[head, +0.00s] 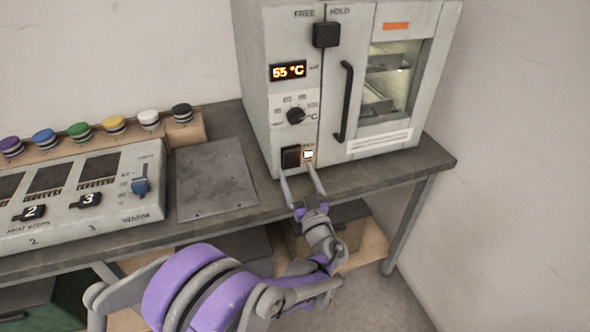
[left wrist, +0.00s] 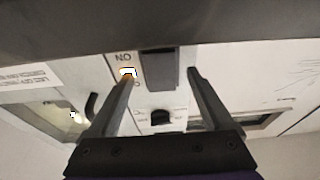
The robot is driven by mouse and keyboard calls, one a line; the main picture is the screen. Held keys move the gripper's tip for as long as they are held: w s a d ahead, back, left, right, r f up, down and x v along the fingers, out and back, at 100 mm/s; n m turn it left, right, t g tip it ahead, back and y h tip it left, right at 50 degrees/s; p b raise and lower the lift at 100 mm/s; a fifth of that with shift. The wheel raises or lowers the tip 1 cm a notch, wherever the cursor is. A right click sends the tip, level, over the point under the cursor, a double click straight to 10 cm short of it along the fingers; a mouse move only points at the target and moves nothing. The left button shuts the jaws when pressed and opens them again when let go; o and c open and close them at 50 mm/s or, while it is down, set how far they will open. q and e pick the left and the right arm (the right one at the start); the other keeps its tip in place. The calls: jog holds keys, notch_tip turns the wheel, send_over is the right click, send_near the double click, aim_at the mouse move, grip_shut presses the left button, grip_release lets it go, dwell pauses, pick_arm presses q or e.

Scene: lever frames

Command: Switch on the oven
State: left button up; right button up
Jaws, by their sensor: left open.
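The oven (head: 352,80) is a pale grey cabinet with a lit 55 °C display (head: 288,71), a round black knob (head: 296,116) and a glass door with a black handle. Low on its front panel are a black square switch (head: 291,157) and a small glowing white and orange light (head: 308,155). My left gripper (head: 297,173) is open and empty just in front of these. In the left wrist view the oven front appears upside down; the dark switch (left wrist: 158,66) lies between my open fingers (left wrist: 157,80), and the light (left wrist: 128,73) is by the left finger. Contact is unclear.
A black block (head: 326,35) sits between the FREE and HOLD labels. Left of the oven are a flat metal plate (head: 214,180), a WARM panel with a blue slider (head: 141,187), and a wooden rack of coloured knobs (head: 188,132). A wall stands right.

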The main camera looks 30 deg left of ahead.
pick_arm(q)
jog(key=v, duration=0.9)
jog(key=shift+a, duration=0.1)
